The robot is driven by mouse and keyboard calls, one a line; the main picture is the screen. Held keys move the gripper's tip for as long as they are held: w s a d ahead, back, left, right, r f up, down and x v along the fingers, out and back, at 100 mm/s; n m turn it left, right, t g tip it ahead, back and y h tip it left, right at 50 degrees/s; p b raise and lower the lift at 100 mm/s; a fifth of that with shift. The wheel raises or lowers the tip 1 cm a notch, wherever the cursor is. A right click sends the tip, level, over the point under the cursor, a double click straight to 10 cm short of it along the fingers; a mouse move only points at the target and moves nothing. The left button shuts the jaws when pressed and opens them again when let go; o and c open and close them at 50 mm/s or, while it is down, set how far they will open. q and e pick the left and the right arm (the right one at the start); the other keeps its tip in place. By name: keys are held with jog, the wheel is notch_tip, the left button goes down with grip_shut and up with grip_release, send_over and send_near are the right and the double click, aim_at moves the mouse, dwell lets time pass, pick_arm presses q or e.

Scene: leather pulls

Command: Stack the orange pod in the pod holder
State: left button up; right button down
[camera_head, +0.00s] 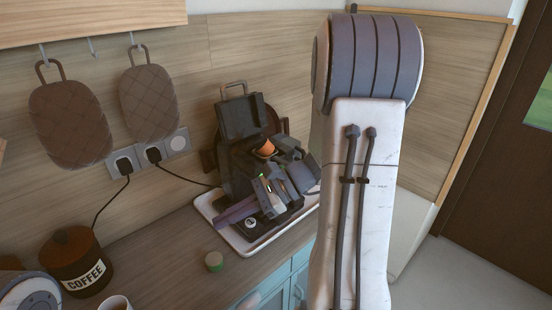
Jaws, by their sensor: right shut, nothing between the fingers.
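The orange pod (266,148) shows near the top middle of the dark coffee machine (236,165), whose lid (241,117) is raised. It seems to sit in the pod holder area, but dark parts around it hide the holder's rim and how deep the pod sits. My right gripper (268,168) is just in front of and below the pod. It is shut with nothing in it, and its fingertips are hard to make out against the machine. My left gripper is out of view.
The machine stands on a white tray (204,203) on the wooden counter. A coffee canister (76,262) and a cup (117,303) stand at left. Cables run to wall sockets (150,154). My right arm blocks the view to the right.

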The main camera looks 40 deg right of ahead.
jog(key=w+d+m+t+h, duration=0.2)
jog(key=d+m+t, duration=0.5)
jog(key=d, duration=0.6)
jog(key=m+t+h+b, duration=0.1)
jog(key=m+t+h, duration=0.5)
jog(key=m, duration=0.1)
send_near(272, 151)
jog(key=p+x, duration=0.4)
jog(key=x, duration=0.2)
jog(key=shift+w+r, duration=0.15)
jog(key=shift+w, duration=0.2)
jog(key=shift+w+a+f+b, duration=0.1)
jog(key=shift+w+b, duration=0.1)
jog(key=shift+w, duration=0.25)
jog(key=shift+w+a+f+b, duration=0.1)
jog(key=shift+w+a+b, duration=0.05)
jog(key=shift+w, duration=0.25)
jog(key=shift+w+r, duration=0.1)
jog(key=shift+w, duration=0.1)
jog(key=shift+s, duration=0.1)
